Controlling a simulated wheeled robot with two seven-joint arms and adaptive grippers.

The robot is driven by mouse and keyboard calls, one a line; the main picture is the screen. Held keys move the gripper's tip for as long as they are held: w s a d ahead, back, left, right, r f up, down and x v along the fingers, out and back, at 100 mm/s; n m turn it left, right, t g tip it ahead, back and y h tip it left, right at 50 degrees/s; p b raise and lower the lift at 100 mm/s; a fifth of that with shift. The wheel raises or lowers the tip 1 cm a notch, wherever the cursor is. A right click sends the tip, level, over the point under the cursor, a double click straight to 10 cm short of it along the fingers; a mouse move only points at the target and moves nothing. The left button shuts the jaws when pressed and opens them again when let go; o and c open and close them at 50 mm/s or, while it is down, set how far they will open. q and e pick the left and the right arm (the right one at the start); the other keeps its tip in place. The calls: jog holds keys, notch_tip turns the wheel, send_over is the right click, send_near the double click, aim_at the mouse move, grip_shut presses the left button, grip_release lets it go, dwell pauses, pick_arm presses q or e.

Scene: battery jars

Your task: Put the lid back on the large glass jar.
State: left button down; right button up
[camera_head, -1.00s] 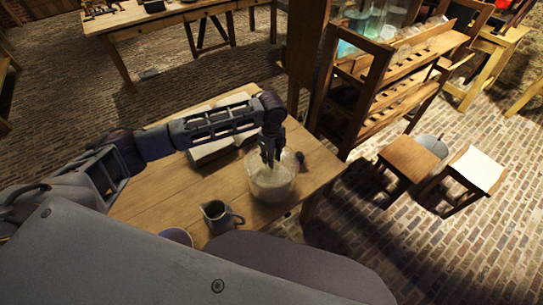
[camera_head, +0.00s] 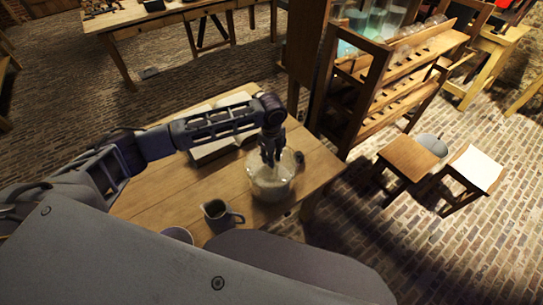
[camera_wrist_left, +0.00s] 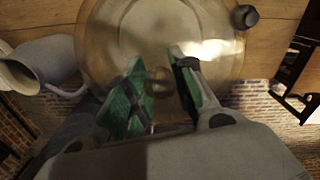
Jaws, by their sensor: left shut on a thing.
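The large glass jar (camera_head: 268,188) stands upright near the right end of the wooden table, with pale contents inside. My left gripper (camera_head: 272,158) points down over the jar's top. In the left wrist view, its green-padded fingers (camera_wrist_left: 155,98) are closed around a small piece in the middle of a clear round glass disc, which looks like the lid (camera_wrist_left: 112,40). The lid is see-through, and I cannot tell whether it touches the jar's rim. The fingers hide most of the held part. My right gripper is out of view.
A grey jug (camera_head: 217,214) stands left of the jar, near the table's front. An open book (camera_head: 213,150) lies behind. A small dark knob-like object (camera_wrist_left: 245,16) is beside the jar. A wooden rack (camera_head: 385,95) stands to the right, beyond the table (camera_head: 140,205).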

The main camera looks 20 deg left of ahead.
pick_arm(q)
jog(key=c, duration=1.1)
grip_release()
jog(key=shift+o, duration=0.2)
jog(key=o, duration=0.4)
jog(key=shift+o, duration=0.2)
jog(key=shift+r, duration=0.1)
jog(key=shift+r+p, duration=1.2)
jog(key=shift+p, duration=0.05)
jog(key=shift+r, duration=2.2)
